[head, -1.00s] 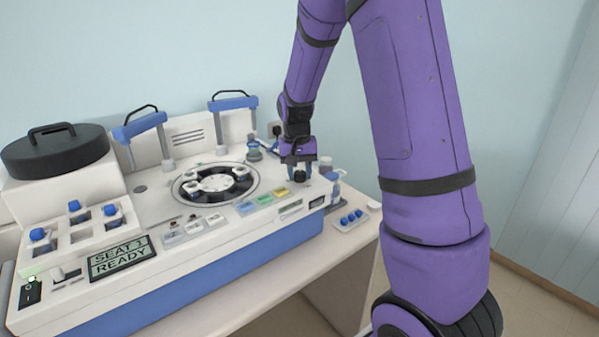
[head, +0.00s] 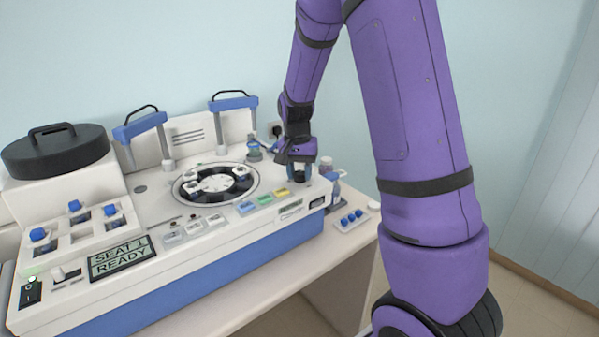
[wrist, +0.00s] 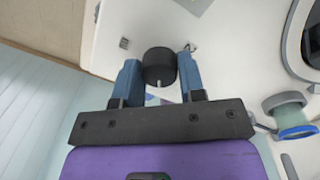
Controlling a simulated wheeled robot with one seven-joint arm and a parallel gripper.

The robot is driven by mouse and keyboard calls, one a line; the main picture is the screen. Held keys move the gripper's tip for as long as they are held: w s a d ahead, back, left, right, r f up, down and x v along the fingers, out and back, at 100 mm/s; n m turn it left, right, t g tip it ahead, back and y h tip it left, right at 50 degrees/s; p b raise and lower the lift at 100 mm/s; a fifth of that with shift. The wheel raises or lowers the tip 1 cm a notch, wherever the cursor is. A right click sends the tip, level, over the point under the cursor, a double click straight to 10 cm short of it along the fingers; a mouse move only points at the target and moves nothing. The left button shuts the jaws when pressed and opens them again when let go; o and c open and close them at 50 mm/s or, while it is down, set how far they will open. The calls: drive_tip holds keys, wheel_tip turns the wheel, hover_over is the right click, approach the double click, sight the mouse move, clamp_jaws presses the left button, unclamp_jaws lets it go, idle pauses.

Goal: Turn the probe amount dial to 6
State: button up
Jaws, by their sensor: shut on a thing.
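The probe amount dial is a black round knob (wrist: 158,62) with a small pale mark on its side facing the wrist camera. In the head view the dial (head: 299,175) sits at the right end of the white and blue staining machine (head: 200,262). My gripper (wrist: 158,72) has its two blue fingers on either side of the dial, shut on it. In the head view my gripper (head: 299,171) points down onto the knob from above. The number that the dial points to cannot be read.
A round black carousel (head: 243,188) lies left of the dial. Coloured buttons (head: 264,200) and a small display (head: 291,208) line the front edge. A bottle (head: 335,186) and a tray with blue caps (head: 347,222) stand at the right.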

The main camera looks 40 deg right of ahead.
sight(297, 173)
drive_tip(key=o, duration=0.9)
drive_tip(key=shift+o, duration=0.2)
wheel_tip(297, 173, up, 11)
drive_tip(key=shift+w+a, duration=0.2)
drive_tip(key=shift+w, duration=0.05)
drive_tip(key=shift+f, duration=0.1)
drive_tip(key=s+a+r+n+t, duration=0.3)
drive_tip(key=s+a+r+n, duration=0.35)
drive_tip(key=s, duration=0.65)
drive_tip(key=s+a+r+n+t, duration=0.1)
drive_tip(key=s+a, duration=0.2)
drive_tip(key=s, duration=0.4)
drive_tip(key=s+a+r+n+t, duration=0.1)
drive_tip(key=s+a+n, duration=0.1)
drive_tip(key=s, duration=0.5)
drive_tip(key=shift+a+r+t, duration=0.2)
drive_tip(key=shift+a+t, duration=0.2)
drive_tip(key=shift+a, duration=0.1)
